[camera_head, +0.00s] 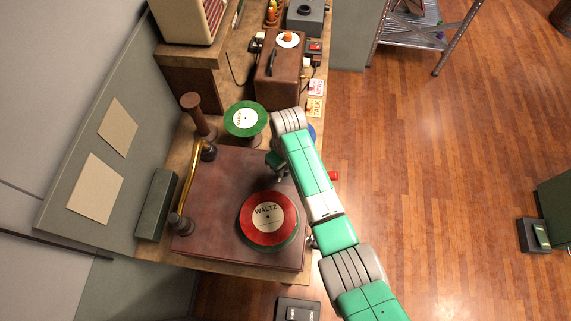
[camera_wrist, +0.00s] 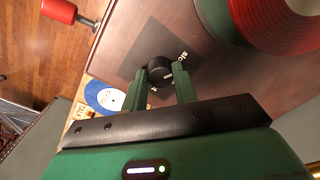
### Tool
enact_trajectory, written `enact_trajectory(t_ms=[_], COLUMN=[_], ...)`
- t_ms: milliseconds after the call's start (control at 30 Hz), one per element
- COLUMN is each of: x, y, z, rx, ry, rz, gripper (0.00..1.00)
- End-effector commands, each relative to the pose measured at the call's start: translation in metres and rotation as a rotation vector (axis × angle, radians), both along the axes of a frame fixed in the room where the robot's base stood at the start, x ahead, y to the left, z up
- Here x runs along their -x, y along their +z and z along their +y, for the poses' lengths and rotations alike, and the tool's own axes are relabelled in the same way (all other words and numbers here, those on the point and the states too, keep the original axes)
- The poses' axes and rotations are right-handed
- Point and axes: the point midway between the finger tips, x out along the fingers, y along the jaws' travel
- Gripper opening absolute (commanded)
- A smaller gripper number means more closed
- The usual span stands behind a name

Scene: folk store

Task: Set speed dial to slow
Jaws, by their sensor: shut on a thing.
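The black round speed dial (camera_wrist: 160,70) sits on a dark square plate (camera_wrist: 130,64) on the brown record-player top. My gripper (camera_wrist: 160,80) is shut on the dial, with one green finger on each side of it. The dial's white mark points to the right and slightly down in the wrist view. A label, apparently "slow", stands above right of the dial; another label below it is mostly hidden by my fingers. In the head view my gripper (camera_head: 277,165) is over the player's far right corner, and the dial is hidden or too small to make out.
A red "WALTZ" record (camera_head: 268,218) lies on the player (camera_head: 205,220). A brass tonearm (camera_head: 190,178) stands at its left. A green record (camera_head: 245,119) is behind the player. A red-handled crank (camera_wrist: 60,11) sticks out at the player's side. Open floor lies right.

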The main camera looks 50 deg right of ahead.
Motion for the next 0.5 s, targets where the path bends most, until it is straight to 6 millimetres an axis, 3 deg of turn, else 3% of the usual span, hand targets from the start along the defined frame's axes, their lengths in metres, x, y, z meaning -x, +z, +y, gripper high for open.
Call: enact_trajectory(t_ms=[267,300,367,500], x=[-0.0005,-0.0005,-0.0005,-0.0003], y=[0.0007,0.0007,0.0007,0.0004], z=[0.0000,0.0000,0.0000,0.0001], rx=[0.000,0.000,0.000,0.000], ry=[0.001,0.001,0.001,0.000], rz=[-0.001,-0.001,-0.001,-0.001], gripper=[0.05,0.36,0.48,0.50])
